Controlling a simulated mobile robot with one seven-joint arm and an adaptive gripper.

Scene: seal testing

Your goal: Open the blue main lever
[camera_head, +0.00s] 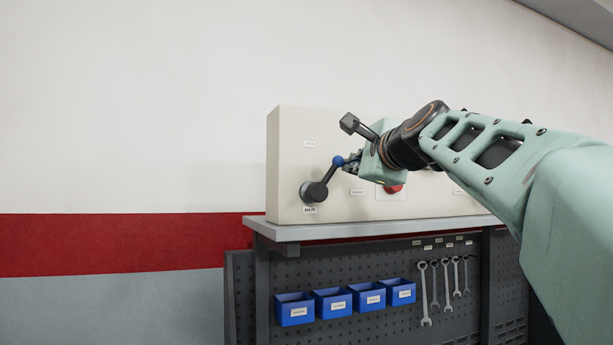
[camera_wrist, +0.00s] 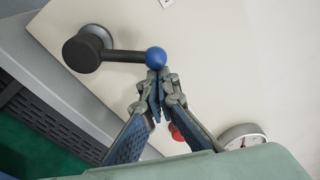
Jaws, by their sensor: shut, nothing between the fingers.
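The main lever is a dark arm with a blue ball knob (camera_head: 338,161) on a round dark pivot (camera_head: 315,192), on the front of a cream box. It points up and to the right from its pivot. The wrist view shows its blue knob (camera_wrist: 156,57) and dark arm (camera_wrist: 125,56). My gripper (camera_head: 352,162) is at the knob's right side. In the wrist view its fingertips (camera_wrist: 158,75) are together, with nothing between them, right at the edge of the knob. I cannot tell whether they touch it.
The cream panel box (camera_head: 290,140) stands on a grey workbench (camera_head: 290,232). A red button (camera_head: 393,189) sits on the panel, partly behind my gripper. A round gauge (camera_wrist: 243,137) shows in the wrist view. Blue bins (camera_head: 295,309) and wrenches (camera_head: 424,295) hang below.

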